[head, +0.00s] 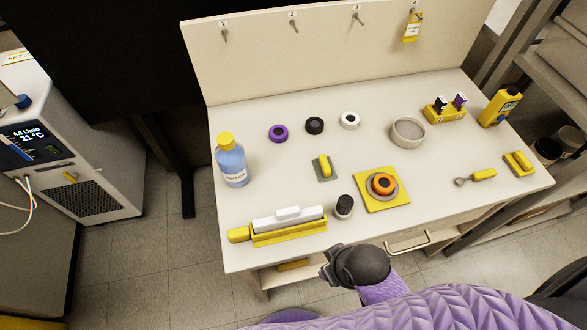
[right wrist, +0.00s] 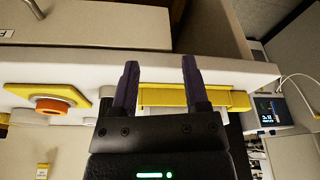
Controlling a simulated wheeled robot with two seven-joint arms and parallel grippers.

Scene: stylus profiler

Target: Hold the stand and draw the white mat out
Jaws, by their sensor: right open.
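A long white piece (head: 288,220) with a small raised block sits in a yellow trough-like stand (head: 290,239) at the table's front left. A yellow end sticks out on its left. No flat white mat shows clearly; I cannot tell whether this piece is it. My right gripper (head: 328,267) is just off the table's front edge, right of the stand and apart from it. In the right wrist view its two dark fingers (right wrist: 160,65) are open and empty, with the yellow stand (right wrist: 185,97) beyond them. My left gripper is not in view.
A black-capped jar (head: 344,206) and a yellow square plate (head: 369,204) with an orange ring stand right of the stand. A water bottle (head: 231,163) stands behind it. A small grey pad (head: 317,170) carries a yellow block. A drawer handle (head: 408,243) projects from the front.

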